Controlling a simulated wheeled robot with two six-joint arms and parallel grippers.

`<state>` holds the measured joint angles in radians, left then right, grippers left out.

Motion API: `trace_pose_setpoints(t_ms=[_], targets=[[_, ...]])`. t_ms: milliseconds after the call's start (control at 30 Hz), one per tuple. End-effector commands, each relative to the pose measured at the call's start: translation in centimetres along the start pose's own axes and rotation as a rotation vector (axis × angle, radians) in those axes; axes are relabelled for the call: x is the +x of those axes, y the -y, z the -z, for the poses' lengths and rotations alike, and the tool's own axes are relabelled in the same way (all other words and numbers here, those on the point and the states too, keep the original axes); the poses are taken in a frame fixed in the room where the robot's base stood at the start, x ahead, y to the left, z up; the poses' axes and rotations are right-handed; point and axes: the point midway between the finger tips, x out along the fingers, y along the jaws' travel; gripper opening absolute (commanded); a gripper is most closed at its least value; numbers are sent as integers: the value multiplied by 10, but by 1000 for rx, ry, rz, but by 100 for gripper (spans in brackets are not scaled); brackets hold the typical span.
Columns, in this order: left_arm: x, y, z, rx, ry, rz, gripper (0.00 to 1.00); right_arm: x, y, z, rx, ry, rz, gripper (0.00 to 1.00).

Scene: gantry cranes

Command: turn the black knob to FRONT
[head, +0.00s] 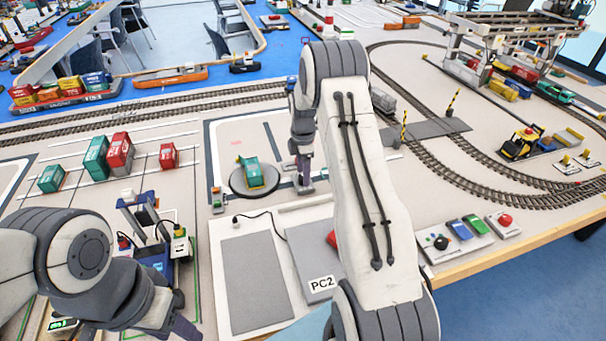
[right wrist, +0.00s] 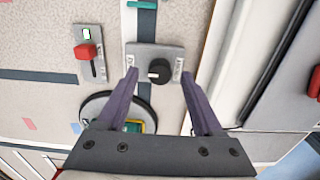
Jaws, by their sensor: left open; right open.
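The black knob (right wrist: 158,70) sits on a small grey plate (right wrist: 174,52) in the right wrist view. A pale mark shows on the knob's left side. The labels at the plate's left and right ends are too small to read. My right gripper (right wrist: 159,76) is open, with one fingertip on each side of the knob in that view and no visible contact; the height gap cannot be told. In the head view my right gripper (head: 304,189) points down beside the turntable and hides the knob. My left gripper (head: 184,328) is at the lower left, away from the knob.
A round turntable (head: 242,191) with a teal piece lies left of the right gripper. A red lever (right wrist: 86,52) on a grey plate is near the knob. The PC2 panel (head: 321,283) is nearer me. Rail tracks (head: 436,173) curve to the right.

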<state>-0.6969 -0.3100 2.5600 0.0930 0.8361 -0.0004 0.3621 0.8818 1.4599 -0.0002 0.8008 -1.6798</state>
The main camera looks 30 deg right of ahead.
Motion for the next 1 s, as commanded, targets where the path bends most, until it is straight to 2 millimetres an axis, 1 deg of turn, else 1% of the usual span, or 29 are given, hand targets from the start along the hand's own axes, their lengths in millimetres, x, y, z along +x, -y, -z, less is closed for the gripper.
trace_pose_setpoints(t_ms=[33, 167, 433, 467, 500, 567, 600, 633, 867, 1000], targets=[[-1, 0, 0, 0, 0, 0, 50, 5, 0, 0, 0, 0, 2, 68], [-1, 0, 0, 0, 0, 0, 50, 13, 0, 0, 0, 0, 0, 68], [-1, 0, 0, 0, 0, 0, 50, 14, 0, 0, 0, 0, -1, 68], [-1, 0, 0, 0, 0, 0, 50, 14, 0, 0, 0, 0, -1, 60], [-1, 0, 0, 0, 0, 0, 50, 14, 0, 0, 0, 0, -1, 45], [-1, 0, 0, 0, 0, 0, 50, 14, 0, 0, 1, 0, -1, 22], [-1, 0, 0, 0, 0, 0, 50, 14, 0, 0, 1, 0, -1, 7], [-1, 0, 0, 0, 0, 0, 50, 14, 0, 0, 1, 0, -1, 0], [-1, 0, 0, 0, 0, 0, 50, 14, 0, 0, 10, 0, 0, 0], [-3, 0, 0, 0, 0, 0, 50, 13, 0, 0, 47, 0, 0, 0]])
